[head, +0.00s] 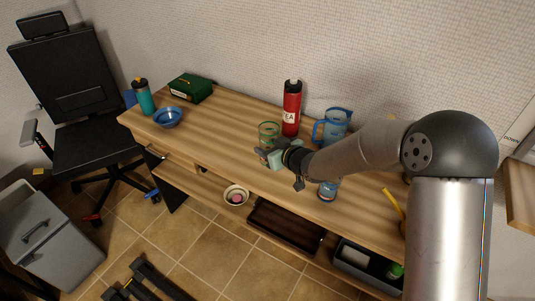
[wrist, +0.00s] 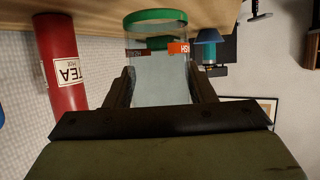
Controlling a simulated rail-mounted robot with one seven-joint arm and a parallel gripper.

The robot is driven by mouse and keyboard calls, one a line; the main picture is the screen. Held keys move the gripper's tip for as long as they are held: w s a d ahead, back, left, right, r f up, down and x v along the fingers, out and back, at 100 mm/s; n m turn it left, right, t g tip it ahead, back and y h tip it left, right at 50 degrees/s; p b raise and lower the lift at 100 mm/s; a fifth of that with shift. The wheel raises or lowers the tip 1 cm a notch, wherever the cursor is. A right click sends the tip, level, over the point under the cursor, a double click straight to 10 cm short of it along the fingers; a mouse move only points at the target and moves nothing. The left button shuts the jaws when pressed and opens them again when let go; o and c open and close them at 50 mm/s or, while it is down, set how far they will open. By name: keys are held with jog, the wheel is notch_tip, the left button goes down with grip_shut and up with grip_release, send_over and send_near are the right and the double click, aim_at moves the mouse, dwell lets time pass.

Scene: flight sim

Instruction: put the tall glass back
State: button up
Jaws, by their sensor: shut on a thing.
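The tall glass (head: 268,131) is clear with a green band and stands near the middle of the desk's width in the head view. In the wrist view the glass (wrist: 157,65) fills the space between the fingers, with a green ring and an orange label showing. My gripper (head: 268,157) is shut on the glass; its two fingers (wrist: 160,88) press it from both sides. The glass looks about upright. I cannot tell whether its base touches the desk. My gripper hides its lower part in the head view.
On the wooden desk (head: 225,118), a red TEA bottle (head: 291,108) stands just behind the glass, with a blue pitcher (head: 333,125) to its right. A blue bowl (head: 167,117), teal bottle (head: 144,96) and green box (head: 190,87) are at left. Clear desk lies between bowl and glass.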

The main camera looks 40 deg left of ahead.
jog(key=shift+w+a+f, duration=0.2)
jog(key=shift+a+f, duration=0.2)
jog(key=shift+w+a+f, duration=0.1)
jog(key=shift+a+f, duration=0.1)
jog(key=shift+f, duration=1.75)
jog(key=o, duration=1.2)
jog(key=shift+r, duration=0.15)
jog(key=shift+d+r, duration=0.1)
jog(key=shift+r, duration=0.1)
jog(key=v, duration=1.1)
jog(key=shift+d+b, duration=0.4)
